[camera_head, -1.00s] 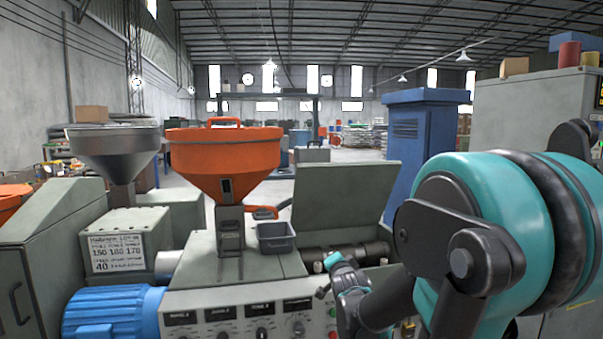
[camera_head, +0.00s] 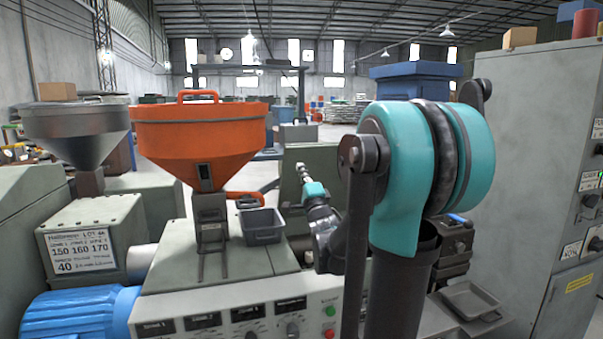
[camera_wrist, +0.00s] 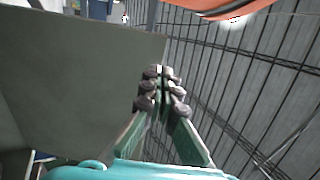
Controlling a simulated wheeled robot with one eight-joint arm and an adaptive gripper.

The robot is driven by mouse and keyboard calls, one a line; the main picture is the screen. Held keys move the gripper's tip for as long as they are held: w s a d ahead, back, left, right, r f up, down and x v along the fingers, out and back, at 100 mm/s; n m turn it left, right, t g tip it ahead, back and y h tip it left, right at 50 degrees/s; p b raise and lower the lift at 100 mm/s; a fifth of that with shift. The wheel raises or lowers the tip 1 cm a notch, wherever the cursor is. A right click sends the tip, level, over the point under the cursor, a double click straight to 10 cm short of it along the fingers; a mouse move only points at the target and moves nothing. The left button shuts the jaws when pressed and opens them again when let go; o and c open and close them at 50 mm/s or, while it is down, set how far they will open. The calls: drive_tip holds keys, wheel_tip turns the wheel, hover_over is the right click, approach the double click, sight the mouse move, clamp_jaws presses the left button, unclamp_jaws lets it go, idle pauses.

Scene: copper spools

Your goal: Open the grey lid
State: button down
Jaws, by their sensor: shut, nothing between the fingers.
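The grey lid (camera_head: 292,172) is a flat grey-green panel on the machine, right of the orange hopper. It stands raised, and my arm covers its right part in the head view. In the wrist view the lid (camera_wrist: 70,75) fills the left side as a large plain panel. My gripper (camera_head: 301,169) points up in front of the lid in the head view. Its fingertips (camera_wrist: 162,76) are together and empty, close to the lid's right edge in the wrist view. I cannot tell whether they touch it.
The orange hopper (camera_head: 200,135) stands left of my gripper, with a small grey bin (camera_head: 263,226) at its foot. A control panel (camera_head: 255,318) runs along the front. A tall grey cabinet (camera_head: 535,170) bounds the right; a tray (camera_head: 470,300) sits lower right.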

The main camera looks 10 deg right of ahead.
sight(293, 150)
drive_tip(key=x, duration=1)
drive_tip(key=shift+w, duration=0.2)
drive_tip(key=shift+r, duration=0.1)
drive_tip(key=w+r+g, duration=0.2)
drive_tip(key=w+r, duration=0.2)
drive_tip(key=w, duration=0.7)
drive_tip(key=shift+a+r, duration=0.25)
drive_tip(key=shift+a, duration=0.05)
